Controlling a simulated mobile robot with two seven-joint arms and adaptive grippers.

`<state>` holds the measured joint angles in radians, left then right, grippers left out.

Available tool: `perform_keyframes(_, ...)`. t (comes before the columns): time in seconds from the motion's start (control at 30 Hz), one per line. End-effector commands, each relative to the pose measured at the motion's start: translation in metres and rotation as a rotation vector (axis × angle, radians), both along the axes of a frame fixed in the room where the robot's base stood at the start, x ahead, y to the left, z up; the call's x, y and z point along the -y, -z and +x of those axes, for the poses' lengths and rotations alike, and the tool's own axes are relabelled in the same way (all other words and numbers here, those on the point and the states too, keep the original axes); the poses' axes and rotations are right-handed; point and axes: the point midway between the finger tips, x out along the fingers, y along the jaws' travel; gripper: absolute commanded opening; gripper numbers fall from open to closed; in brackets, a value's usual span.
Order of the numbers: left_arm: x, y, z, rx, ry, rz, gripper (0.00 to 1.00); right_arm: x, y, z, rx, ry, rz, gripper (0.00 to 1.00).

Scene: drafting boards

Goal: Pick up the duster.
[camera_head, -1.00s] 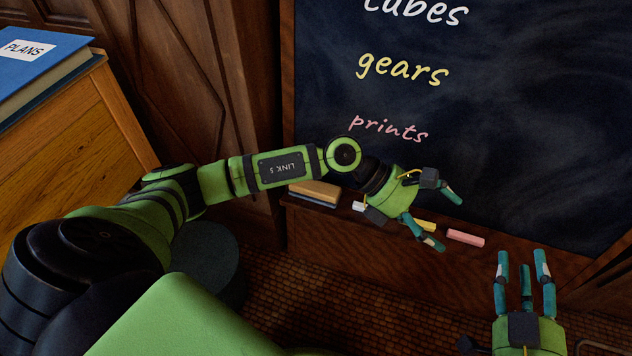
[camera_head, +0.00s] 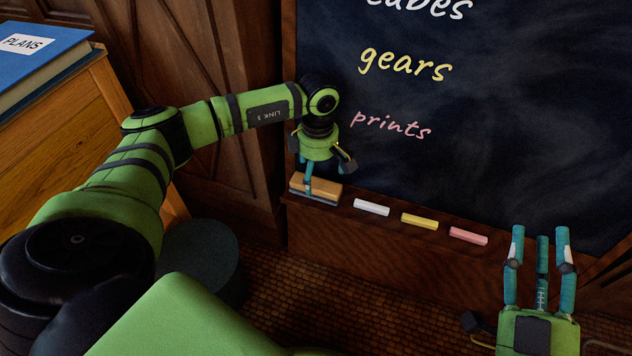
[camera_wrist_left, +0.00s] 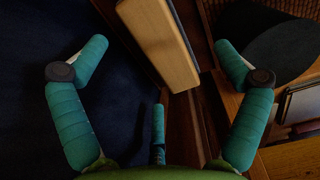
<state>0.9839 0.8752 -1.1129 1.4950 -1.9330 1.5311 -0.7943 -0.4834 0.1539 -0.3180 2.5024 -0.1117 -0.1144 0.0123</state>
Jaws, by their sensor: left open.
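The duster (camera_head: 326,187) has a tan wooden top and a dark grey base. It lies at the left end of the chalkboard ledge. My left gripper (camera_head: 325,172) is open just above it, with one finger in front of the duster in the head view. In the left wrist view the duster (camera_wrist_left: 160,40) shows between the spread fingers of the left gripper (camera_wrist_left: 161,60), with a gap on each side. Its near end is clear of the fingers. My right gripper (camera_head: 540,238) is at the lower right, its fingers apart and pointing up, with nothing between them.
White (camera_head: 371,207), yellow (camera_head: 420,221) and pink chalk (camera_head: 468,235) lie along the wooden ledge (camera_head: 350,230), right of the duster. The blackboard (camera_head: 480,120) rises behind. A wooden cabinet (camera_head: 70,120) with a blue book (camera_head: 40,60) stands left. A dark round stool-like object (camera_head: 205,260) is below.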

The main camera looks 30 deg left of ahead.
Motion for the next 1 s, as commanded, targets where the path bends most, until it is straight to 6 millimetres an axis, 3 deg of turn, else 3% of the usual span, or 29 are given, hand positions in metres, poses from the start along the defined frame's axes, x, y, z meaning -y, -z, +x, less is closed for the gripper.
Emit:
perform_keyframes(0.2, -0.002, 0.022, 0.003, -0.001, -0.001, 0.000, 0.97, -0.008, -0.039, -0.023, 0.233, -0.044, 0.066, 0.40)
perform_keyframes(0.4, -0.002, 0.037, 0.003, -0.001, 0.000, -0.002, 0.97, -0.010, -0.065, -0.047, 0.396, -0.076, 0.118, 0.40)
perform_keyframes(0.77, -0.002, 0.041, 0.003, 0.001, 0.000, -0.003, 0.97, -0.010, -0.074, -0.056, 0.450, -0.085, 0.134, 0.40)
perform_keyframes(0.8, -0.002, 0.041, 0.003, 0.001, 0.000, -0.003, 0.89, -0.010, -0.074, -0.055, 0.450, -0.085, 0.134, 0.40)
perform_keyframes(0.93, -0.002, 0.041, 0.003, 0.001, 0.000, -0.003, 0.37, -0.010, -0.074, -0.055, 0.450, -0.085, 0.134, 0.40)
perform_keyframes(1.0, -0.002, 0.041, 0.003, 0.000, 0.000, -0.003, 0.35, -0.010, -0.074, -0.055, 0.450, -0.085, 0.134, 0.40)
